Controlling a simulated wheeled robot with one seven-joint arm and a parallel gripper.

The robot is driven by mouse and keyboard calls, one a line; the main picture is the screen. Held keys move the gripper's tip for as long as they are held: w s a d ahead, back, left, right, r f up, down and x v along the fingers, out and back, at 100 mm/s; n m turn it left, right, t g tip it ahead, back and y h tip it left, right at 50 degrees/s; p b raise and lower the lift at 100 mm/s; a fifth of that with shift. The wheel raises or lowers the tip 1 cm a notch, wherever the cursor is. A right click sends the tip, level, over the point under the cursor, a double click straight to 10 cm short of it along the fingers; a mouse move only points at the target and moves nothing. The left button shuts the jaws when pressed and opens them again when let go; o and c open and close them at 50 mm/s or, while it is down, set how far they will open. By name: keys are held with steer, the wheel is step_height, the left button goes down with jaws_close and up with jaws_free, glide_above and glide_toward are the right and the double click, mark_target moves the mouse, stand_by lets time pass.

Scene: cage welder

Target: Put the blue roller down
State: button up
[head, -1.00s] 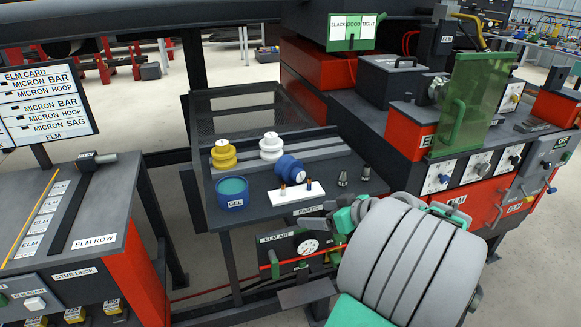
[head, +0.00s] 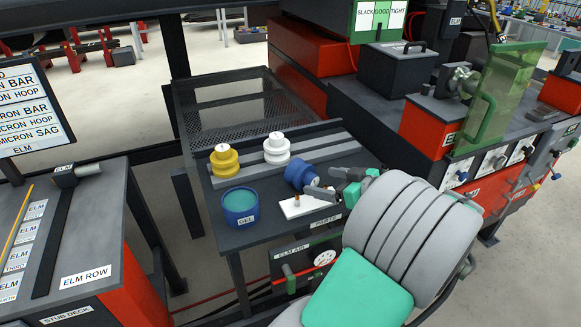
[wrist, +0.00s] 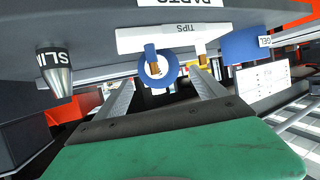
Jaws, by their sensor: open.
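The blue roller (head: 299,174) lies on its side on the dark parts table (head: 262,205), with its pale end face toward my gripper. My gripper (head: 321,181) is open and empty, just right of the roller, with its fingertips pointing at it. In the wrist view, a blue ring with a white centre, which looks like the roller (wrist: 170,67), shows ahead between the two fingers (wrist: 160,90). A brown tip partly covers it. I cannot tell whether a fingertip touches the roller.
A yellow roller (head: 225,162) and a white roller (head: 276,150) stand by grey rails behind. A blue gel pot (head: 239,208) stands left. The white tips block (head: 293,208) is close below my fingers. A mesh shelf (head: 240,105) is behind.

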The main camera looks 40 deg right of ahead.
mark_target(306, 176)
steer(key=x, duration=0.7)
steer(key=shift+w+d+f, duration=0.1)
steer(key=shift+w, duration=0.3)
steer(key=shift+c, duration=0.2)
steer(key=c, duration=1.7)
